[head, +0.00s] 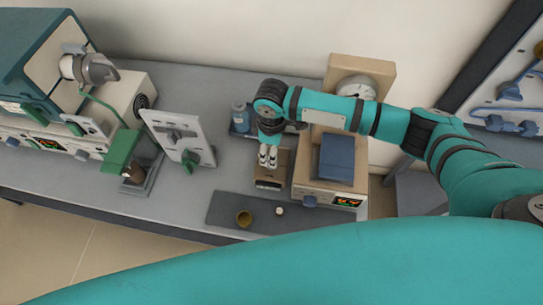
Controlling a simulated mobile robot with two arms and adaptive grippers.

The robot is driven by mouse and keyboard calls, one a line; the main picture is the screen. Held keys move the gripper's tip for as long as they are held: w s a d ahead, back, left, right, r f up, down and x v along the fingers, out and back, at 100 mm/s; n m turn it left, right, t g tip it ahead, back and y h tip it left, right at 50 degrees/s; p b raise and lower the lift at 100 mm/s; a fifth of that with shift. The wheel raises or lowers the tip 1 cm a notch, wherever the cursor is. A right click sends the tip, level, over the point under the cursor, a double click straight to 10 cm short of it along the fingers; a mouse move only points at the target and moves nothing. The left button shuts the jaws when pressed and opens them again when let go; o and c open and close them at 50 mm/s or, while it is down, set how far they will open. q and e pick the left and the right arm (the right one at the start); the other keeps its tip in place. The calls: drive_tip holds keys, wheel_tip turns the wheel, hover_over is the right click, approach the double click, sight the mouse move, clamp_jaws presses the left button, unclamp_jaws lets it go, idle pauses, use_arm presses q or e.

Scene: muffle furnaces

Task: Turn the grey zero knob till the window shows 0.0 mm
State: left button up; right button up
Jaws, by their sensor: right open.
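My right gripper (268,163) reaches in from the right and points down over a small brown box (281,160) on the bench. Its pale fingertips are at the back part of the box's top; I cannot tell whether they touch anything. The front of the box has a small dark-framed window (268,185), too small to read. I cannot make out the grey zero knob; the gripper may hide it. The right gripper is open. My left gripper is not in view.
A beige instrument with a blue block (336,158), blue knob (310,201) and lit display (347,202) stands close right. A dark mat (222,207) in front holds a brass cup (244,217) and a small white piece (279,210). A white panel (160,123) stands left.

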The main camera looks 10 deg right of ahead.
wheel_tip(320, 180, down, 4)
drive_tip(key=shift+f, duration=0.85)
drive_tip(key=c, duration=1.1)
drive_tip(key=shift+m+p, duration=0.5)
drive_tip(key=shift+p, duration=0.3)
drive_tip(key=shift+c, duration=0.2)
drive_tip(key=shift+s+m+p, duration=0.1)
drive_tip(key=shift+m+p, duration=0.8)
drive_tip(key=shift+p, duration=0.05)
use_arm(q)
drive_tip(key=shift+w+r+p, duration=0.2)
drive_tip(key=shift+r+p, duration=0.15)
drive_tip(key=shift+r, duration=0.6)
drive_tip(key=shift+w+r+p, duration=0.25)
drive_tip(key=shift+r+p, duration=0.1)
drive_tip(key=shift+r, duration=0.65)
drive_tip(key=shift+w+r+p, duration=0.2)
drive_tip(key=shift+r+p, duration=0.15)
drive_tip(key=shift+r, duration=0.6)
use_arm(e)
drive_tip(key=shift+m, duration=1.5)
